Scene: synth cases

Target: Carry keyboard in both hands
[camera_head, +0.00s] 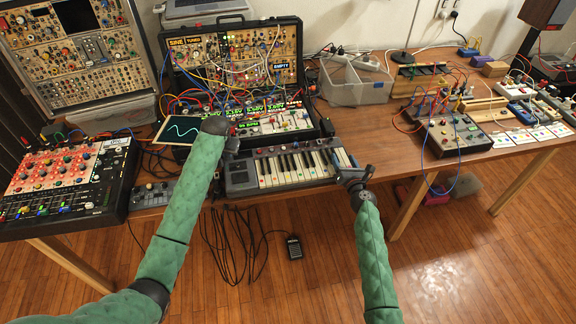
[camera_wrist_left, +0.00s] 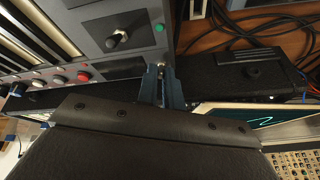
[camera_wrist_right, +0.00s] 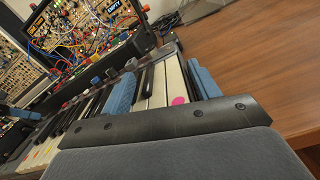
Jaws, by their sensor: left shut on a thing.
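The keyboard (camera_head: 290,176), a grey case with black and white keys, lies at the front edge of the table in the head view. My left gripper (camera_head: 232,149) is at its left end; the left wrist view shows the fingers (camera_wrist_left: 161,86) closed on the edge of its grey panel (camera_wrist_left: 100,28). My right gripper (camera_head: 347,165) is at its right end. In the right wrist view its fingers (camera_wrist_right: 163,88) are apart, with the end keys (camera_wrist_right: 158,88) between them. I cannot tell whether they touch the keyboard.
A patch-wired synth case (camera_head: 240,50) stands behind the keyboard. A red-topped mixer (camera_head: 65,185) is at left, a small black box (camera_head: 152,195) beside it. A grey bin (camera_head: 355,84) and a wired box (camera_head: 455,135) are at right. Bare table lies right of the keyboard. Cables (camera_head: 235,243) hang in front.

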